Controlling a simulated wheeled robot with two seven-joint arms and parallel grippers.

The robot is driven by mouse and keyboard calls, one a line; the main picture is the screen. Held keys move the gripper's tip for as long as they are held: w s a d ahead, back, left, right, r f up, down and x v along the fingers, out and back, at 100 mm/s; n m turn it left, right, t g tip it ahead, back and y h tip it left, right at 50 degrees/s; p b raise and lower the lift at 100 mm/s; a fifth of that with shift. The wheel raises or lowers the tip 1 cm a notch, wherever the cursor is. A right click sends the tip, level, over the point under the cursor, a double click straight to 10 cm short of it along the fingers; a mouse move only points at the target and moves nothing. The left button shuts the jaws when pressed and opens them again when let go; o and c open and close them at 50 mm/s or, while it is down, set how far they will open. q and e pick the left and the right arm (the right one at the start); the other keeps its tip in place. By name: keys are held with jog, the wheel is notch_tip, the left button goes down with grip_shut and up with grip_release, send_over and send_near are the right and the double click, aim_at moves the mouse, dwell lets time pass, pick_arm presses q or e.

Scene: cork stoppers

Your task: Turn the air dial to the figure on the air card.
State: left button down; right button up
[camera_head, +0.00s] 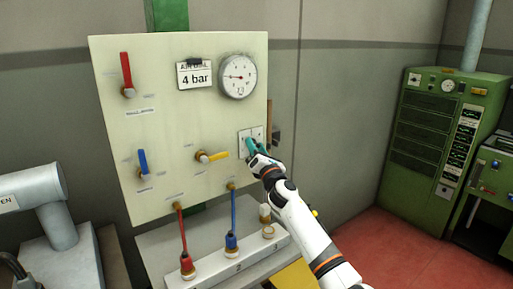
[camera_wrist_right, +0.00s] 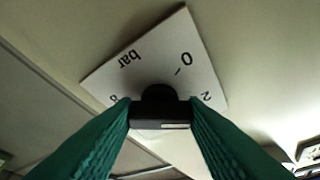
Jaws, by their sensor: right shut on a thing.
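The air card (camera_head: 195,76) is clipped high on the cream panel and reads "4 bar". The air dial's white square plate (camera_head: 243,137) is at the panel's right side. My right gripper (camera_head: 251,146) is at this plate. In the right wrist view, its green fingers (camera_wrist_right: 160,114) are shut on the dial's black knob (camera_wrist_right: 158,93). The dial plate (camera_wrist_right: 150,62) shows "0", "2", "bar" and a partly covered "8". The fingers and knob hide the rest of the scale, and I cannot read the dial's setting. My left gripper is not in view.
A round gauge (camera_head: 238,76) with its needle pointing left is above the dial. Red (camera_head: 127,72), blue (camera_head: 143,162) and yellow (camera_head: 216,156) handles stand on the panel. Red and blue hoses hang to a grey ledge (camera_head: 212,262). Green cabinets stand at right.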

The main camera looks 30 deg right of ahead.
jog(key=shift+a+r+m+g+h+p, duration=0.1)
jog(key=shift+m+g+h+p, duration=0.45)
jog(key=shift+m+p, duration=1.45)
jog(key=shift+a+r+m+g+h+p, duration=0.15)
jog(key=shift+m+g+p, duration=0.85)
jog(key=shift+m+p, duration=1)
jog(key=shift+d+m+g+h+p, duration=0.1)
jog(key=shift+m+g+h+p, duration=0.5)
jog(key=shift+m+p, duration=1.4)
jog(key=shift+m+b, duration=0.5)
jog(key=shift+m, duration=0.1)
jog(key=o, duration=1)
jog(key=shift+s, duration=0.1)
jog(key=b+v, duration=0.2)
jog(key=v, duration=1)
jog(key=shift+r, duration=0.15)
